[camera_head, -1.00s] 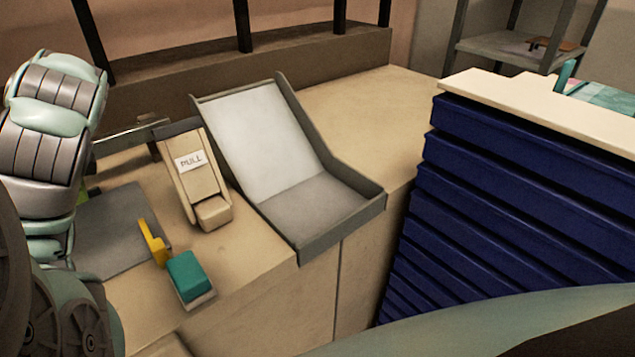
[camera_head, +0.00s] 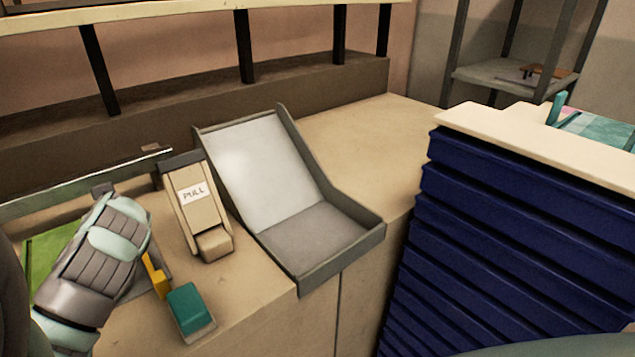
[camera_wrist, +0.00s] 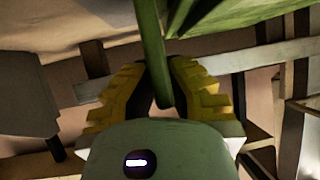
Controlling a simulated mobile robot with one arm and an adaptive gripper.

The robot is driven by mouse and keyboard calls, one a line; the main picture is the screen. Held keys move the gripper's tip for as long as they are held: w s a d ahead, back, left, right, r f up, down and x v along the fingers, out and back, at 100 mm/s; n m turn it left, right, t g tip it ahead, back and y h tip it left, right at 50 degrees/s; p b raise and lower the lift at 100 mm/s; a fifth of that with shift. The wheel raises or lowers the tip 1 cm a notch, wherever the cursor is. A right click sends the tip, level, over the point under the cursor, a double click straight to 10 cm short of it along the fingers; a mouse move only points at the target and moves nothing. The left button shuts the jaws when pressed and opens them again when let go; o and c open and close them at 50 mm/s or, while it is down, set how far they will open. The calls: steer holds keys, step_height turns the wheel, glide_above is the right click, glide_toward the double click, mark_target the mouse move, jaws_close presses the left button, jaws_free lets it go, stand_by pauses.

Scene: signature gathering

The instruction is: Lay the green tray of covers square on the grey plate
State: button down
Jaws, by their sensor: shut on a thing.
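The green tray (camera_head: 45,262) shows at the left of the head view, largely behind my arm. In the wrist view its green body (camera_wrist: 250,22) is at the upper right. The yellow-padded fingers of my gripper (camera_wrist: 160,85) are shut on a narrow green part of it. The grey plate (camera_head: 158,245) lies on the bench, with only a strip of its right side showing beside my arm. The tray appears above or over the plate's left part; I cannot tell whether they touch. The covers cannot be made out.
A grey open chute (camera_head: 318,240) is further right. A metal rail (camera_head: 80,187) runs behind. Blue stacked panels (camera_head: 510,215) stand beyond the bench's right end.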

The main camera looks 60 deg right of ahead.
steer(key=shift+d, duration=0.1)
steer(key=shift+f, duration=0.1)
steer(key=c, duration=1.1)
jaws_free()
steer(key=shift+c, duration=0.2)
steer(key=shift+s+r, duration=0.1)
steer(key=shift+r, duration=0.1)
